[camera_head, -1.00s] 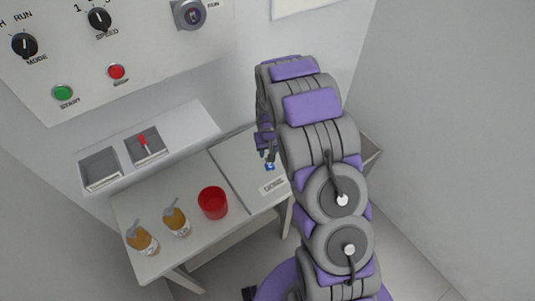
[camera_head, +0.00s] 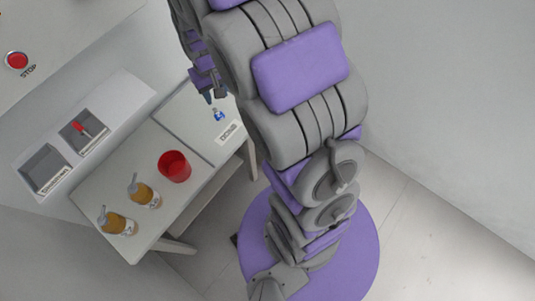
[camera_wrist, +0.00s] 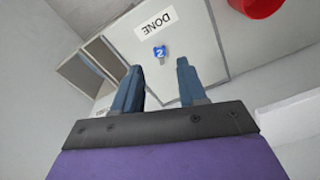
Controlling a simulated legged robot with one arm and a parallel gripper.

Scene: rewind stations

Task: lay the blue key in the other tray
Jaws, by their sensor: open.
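The small blue key (camera_head: 219,115) lies on the white tabletop beside the DONE label. It also shows in the wrist view, where the blue key (camera_wrist: 160,52) carries a white "2" and lies beyond the fingertips. My gripper (camera_head: 212,95) is open and empty above the table, close to the key but apart from it in the wrist view. The left tray (camera_head: 45,170) in the raised white ledge looks empty. The right tray (camera_head: 72,136) holds a red-handled item (camera_head: 79,127). Both carry small labels that I cannot read.
A grey, divided open bin (camera_wrist: 88,60) shows left in the wrist view. A control panel (camera_head: 60,30) is above the ledge.

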